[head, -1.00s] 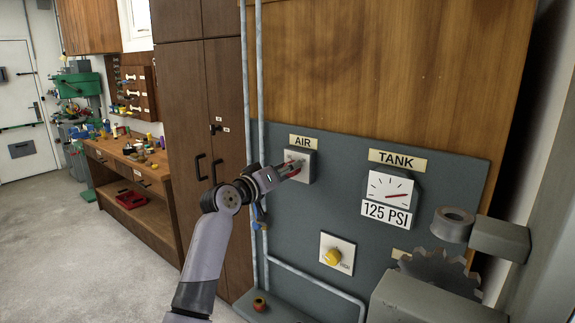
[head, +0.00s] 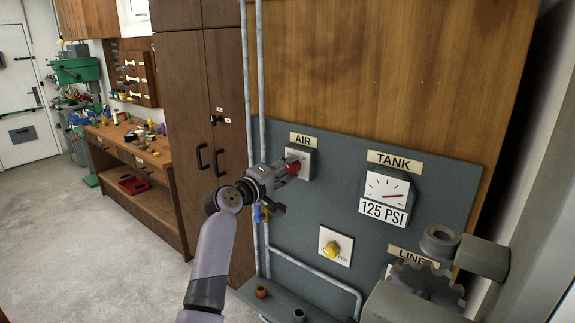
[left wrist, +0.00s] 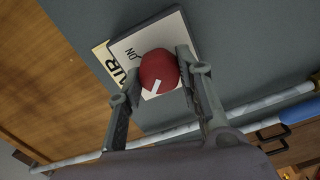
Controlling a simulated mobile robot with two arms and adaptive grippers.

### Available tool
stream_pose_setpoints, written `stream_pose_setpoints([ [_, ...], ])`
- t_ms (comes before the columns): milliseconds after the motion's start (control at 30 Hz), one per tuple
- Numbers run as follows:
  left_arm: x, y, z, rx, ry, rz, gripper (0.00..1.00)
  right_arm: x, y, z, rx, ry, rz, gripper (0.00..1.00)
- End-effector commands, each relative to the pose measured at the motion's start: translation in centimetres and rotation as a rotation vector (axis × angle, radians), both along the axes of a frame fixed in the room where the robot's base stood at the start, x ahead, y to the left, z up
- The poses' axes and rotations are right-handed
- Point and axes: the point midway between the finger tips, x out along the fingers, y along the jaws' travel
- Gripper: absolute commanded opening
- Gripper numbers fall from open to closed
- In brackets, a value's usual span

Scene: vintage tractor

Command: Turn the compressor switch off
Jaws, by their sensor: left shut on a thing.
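The compressor switch is a red round knob (head: 293,165) on a white plate (head: 307,158) under the AIR label (head: 303,139). In the left wrist view the knob (left wrist: 158,68) shows a white pointer mark toward the picture's lower left, and the word ON is on the plate (left wrist: 127,45) beside it. My left gripper (head: 288,170) reaches the plate from the left, its fingers on both sides of the knob, shut on it. The fingers (left wrist: 158,84) also show around it in the wrist view. The other plate lettering is hidden. My right gripper is out of view.
A tank gauge (head: 386,196) reading 125 PSI is right of the switch. A yellow knob (head: 332,249) sits below on its own plate. Grey pipes (head: 254,100) run vertically left of the switch. A gear (head: 428,282) and grey blocks are at lower right.

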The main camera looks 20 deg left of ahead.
Motion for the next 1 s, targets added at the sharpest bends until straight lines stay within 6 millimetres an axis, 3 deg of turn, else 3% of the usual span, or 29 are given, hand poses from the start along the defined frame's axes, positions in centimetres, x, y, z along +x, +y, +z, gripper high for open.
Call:
stream_pose_setpoints([
  [600,0.0,0.02,-0.15,-0.041,0.016,-0.001,0.05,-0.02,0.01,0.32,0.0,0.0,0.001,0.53],
  [633,-0.01,0.01,-0.14,-0.041,0.016,-0.001,0.34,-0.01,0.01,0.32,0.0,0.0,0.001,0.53],
  [900,-0.01,0.01,-0.08,-0.039,0.015,0.0,0.52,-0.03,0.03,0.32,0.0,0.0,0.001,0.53],
  [1000,-0.01,0.01,-0.05,-0.039,0.014,0.0,0.53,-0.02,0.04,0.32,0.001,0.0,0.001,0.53],
])
